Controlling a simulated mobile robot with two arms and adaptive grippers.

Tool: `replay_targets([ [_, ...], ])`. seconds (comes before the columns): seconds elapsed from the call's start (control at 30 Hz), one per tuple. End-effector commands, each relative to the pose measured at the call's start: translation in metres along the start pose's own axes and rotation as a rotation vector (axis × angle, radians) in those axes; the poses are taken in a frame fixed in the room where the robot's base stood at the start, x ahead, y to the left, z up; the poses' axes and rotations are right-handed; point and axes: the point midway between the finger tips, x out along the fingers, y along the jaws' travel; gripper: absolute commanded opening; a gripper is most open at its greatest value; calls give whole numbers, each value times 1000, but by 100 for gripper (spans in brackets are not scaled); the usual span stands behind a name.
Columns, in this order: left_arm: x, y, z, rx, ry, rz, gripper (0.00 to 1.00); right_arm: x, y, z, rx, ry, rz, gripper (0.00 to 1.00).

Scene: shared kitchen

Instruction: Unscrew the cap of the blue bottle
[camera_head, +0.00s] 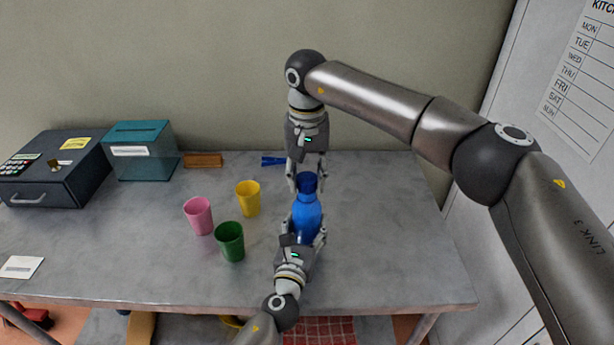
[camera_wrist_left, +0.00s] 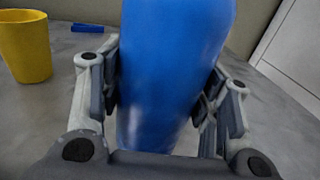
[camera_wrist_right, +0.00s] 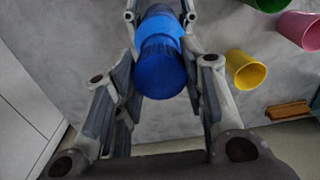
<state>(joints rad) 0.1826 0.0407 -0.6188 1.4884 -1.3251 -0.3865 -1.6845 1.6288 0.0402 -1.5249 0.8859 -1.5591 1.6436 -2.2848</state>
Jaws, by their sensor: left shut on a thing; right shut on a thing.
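The blue bottle (camera_head: 306,214) stands upright on the grey table, towards its right side. Its darker blue cap (camera_head: 308,179) sits at the top of the neck. My left gripper (camera_head: 303,233) is shut on the bottle's body from the front; the left wrist view shows the bottle (camera_wrist_left: 172,70) between both fingers. My right gripper (camera_head: 306,184) comes down from above and is shut on the cap, which also shows in the right wrist view (camera_wrist_right: 160,74). The left wrist view does not show the cap.
A pink cup (camera_head: 199,217), a yellow cup (camera_head: 248,199) and a green cup (camera_head: 230,242) stand left of the bottle. A dark cash box (camera_head: 52,172), a teal box (camera_head: 140,152) and a small brown block (camera_head: 203,160) are further left. The table's right end is clear.

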Motion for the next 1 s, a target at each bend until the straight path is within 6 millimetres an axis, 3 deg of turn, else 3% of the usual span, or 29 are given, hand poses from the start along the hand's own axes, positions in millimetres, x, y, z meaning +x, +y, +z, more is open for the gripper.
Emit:
replay_targets([
  [0.4,0,0,0,0,0,1,0,-38,0,0,0,2,0,10],
  [0.63,0,0,0,0,0,1,0,-40,0,0,-1,0,0,10],
  [0.67,0,0,0,0,0,1,61,-40,0,0,-1,0,0,10],
  [0.83,0,0,0,0,0,0,82,-40,0,0,-1,0,0,10],
  [1.0,0,0,0,0,0,0,82,-40,0,0,0,0,0,10],
])
